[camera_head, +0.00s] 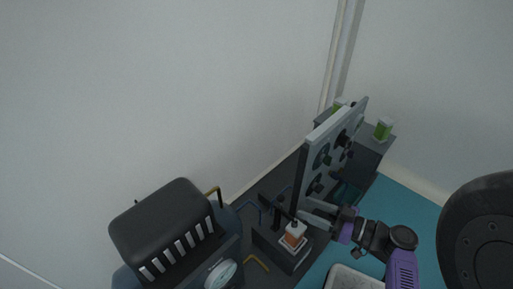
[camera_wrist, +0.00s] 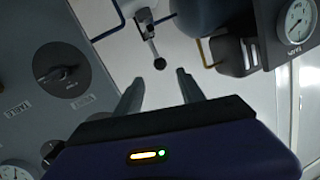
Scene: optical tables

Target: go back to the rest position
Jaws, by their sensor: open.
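My gripper (camera_head: 308,211) is in the lower right of the head view, at the end of my purple and black arm. Its fingers point left, close to the front of the upright grey panel (camera_head: 322,150). In the wrist view my gripper (camera_wrist: 160,80) shows two grey fingers spread apart with nothing between them. A lever with a black ball knob (camera_wrist: 160,63) appears just past the fingertips in that view. Whether the fingers touch anything cannot be told. The rest position is not marked in either view.
A black ribbed machine (camera_head: 170,222) with a round gauge stands at lower left. A dark box with an orange and white block (camera_head: 294,234) is below the fingers. Green-labelled items (camera_head: 383,129) stand behind the panel. The wrist view shows a panel knob (camera_wrist: 62,75) and a gauge (camera_wrist: 298,20).

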